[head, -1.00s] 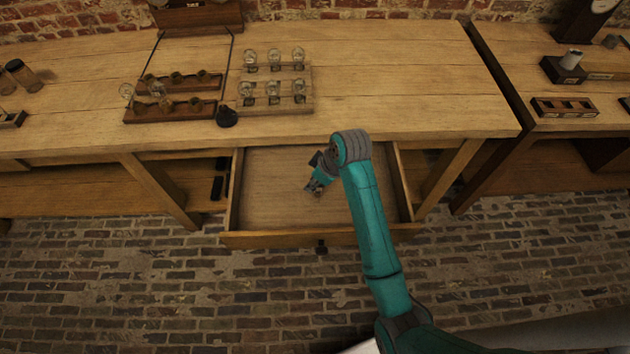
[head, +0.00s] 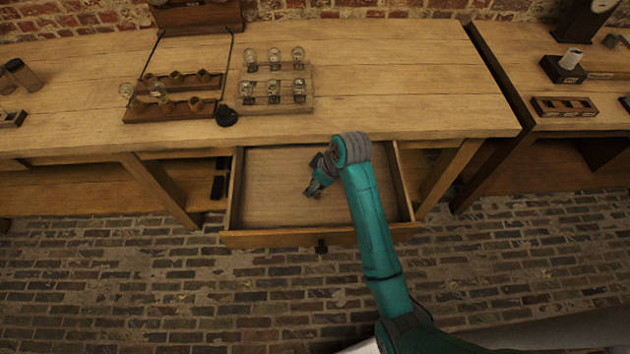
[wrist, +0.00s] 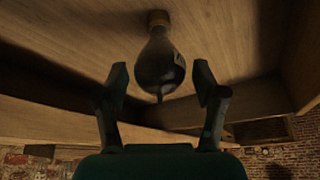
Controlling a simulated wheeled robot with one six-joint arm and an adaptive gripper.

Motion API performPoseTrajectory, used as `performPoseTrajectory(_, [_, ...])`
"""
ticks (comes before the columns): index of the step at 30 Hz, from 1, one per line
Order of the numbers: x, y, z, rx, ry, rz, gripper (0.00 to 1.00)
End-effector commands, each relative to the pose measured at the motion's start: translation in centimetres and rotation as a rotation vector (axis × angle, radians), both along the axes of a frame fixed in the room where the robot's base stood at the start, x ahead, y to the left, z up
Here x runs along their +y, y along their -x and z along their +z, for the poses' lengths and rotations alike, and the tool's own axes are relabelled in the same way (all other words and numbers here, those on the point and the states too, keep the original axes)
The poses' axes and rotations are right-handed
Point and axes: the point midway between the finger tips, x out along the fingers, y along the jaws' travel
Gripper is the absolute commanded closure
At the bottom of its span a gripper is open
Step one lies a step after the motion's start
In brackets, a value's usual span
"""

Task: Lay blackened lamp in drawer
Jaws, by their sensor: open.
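The blackened lamp (wrist: 160,65), a dark glass bulb with a brass base, lies on the floor of the open drawer (head: 265,185). In the wrist view its base points away from me and its bulb sits between my fingertips, with a gap on each side. My gripper (head: 314,190) is low inside the drawer, near its middle. It also shows in the wrist view (wrist: 161,82), with its two fingers open. I cannot make out the lamp in the head view, where my gripper and arm cover that spot.
On the bench (head: 400,90) above the drawer, a wooden rack (head: 275,107) holds several clear lamps. To its left stands a darker stand (head: 170,112) with brass sockets. The drawer's walls and front panel (head: 275,240) surround my gripper. The drawer floor to the left is bare.

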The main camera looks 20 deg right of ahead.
Motion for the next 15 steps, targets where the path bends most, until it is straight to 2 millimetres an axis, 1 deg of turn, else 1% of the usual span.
performPoseTrajectory(5, [-0.7, 0.7, 2.5, -0.003, 0.001, -0.002, 0.3])
performPoseTrajectory(12, [-1.9, 2.2, 7.1, -0.004, 0.0, -0.001, 0.3])
performPoseTrajectory(15, [-2.3, 2.7, 8.6, -0.004, 0.0, -0.001, 0.3])
